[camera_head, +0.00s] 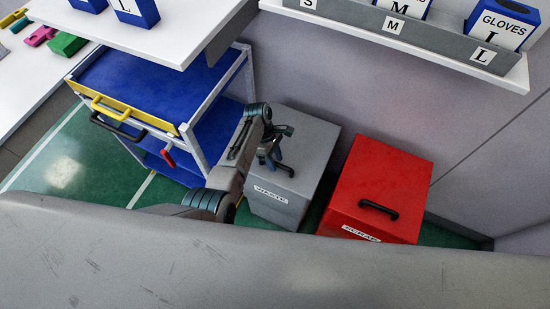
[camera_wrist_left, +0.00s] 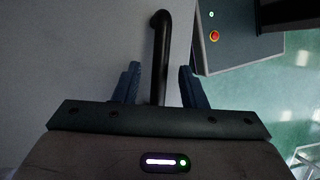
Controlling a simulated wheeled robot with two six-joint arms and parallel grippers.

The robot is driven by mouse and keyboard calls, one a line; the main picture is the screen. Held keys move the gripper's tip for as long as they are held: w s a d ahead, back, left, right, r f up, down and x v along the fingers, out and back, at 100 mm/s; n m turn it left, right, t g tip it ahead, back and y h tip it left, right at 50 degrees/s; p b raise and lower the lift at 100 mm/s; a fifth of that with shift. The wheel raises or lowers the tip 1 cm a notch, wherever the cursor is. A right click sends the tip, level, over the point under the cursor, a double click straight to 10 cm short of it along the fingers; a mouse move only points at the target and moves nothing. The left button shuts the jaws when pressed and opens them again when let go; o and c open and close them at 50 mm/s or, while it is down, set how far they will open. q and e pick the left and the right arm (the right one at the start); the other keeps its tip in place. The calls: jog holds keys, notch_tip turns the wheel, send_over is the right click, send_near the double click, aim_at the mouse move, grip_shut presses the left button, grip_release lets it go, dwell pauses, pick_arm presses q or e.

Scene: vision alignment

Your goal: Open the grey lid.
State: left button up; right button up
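The grey bin (camera_head: 290,207) with a white label reading WASTE stands on the floor, and its grey lid (camera_head: 312,142) looks shut. A black bar handle (camera_head: 281,167) is on the lid, partly hidden by my left gripper (camera_head: 272,153). In the left wrist view the handle (camera_wrist_left: 160,45) runs between the two blue fingers of my left gripper (camera_wrist_left: 158,70). The fingers are open, with a gap on each side of the bar. I cannot tell how deep the bar sits between them. My right gripper is not in view.
A red bin (camera_head: 385,185) with a black handle stands to the right of the grey one. A blue trolley (camera_head: 150,85) with a yellow-handled drawer stands to the left. A shelf (camera_head: 420,40) with glove boxes hangs on the wall above. Green floor (camera_head: 62,175) shows at the left.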

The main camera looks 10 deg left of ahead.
pick_arm(q)
grip_shut()
jog(key=shift+w+r, duration=0.15)
jog(key=shift+r, duration=0.3)
jog(key=w+d+r+p, duration=0.1)
jog(key=w+r+p, duration=0.1)
jog(key=w+r, duration=0.2)
jog(key=w+d+r+g+p, duration=0.1)
jog(key=w+r, duration=0.3)
jog(key=r, duration=0.6)
jog(key=shift+w+d+r+p, duration=0.2)
jog(key=shift+d+r+p, duration=0.15)
jog(key=shift+d+p, duration=0.1)
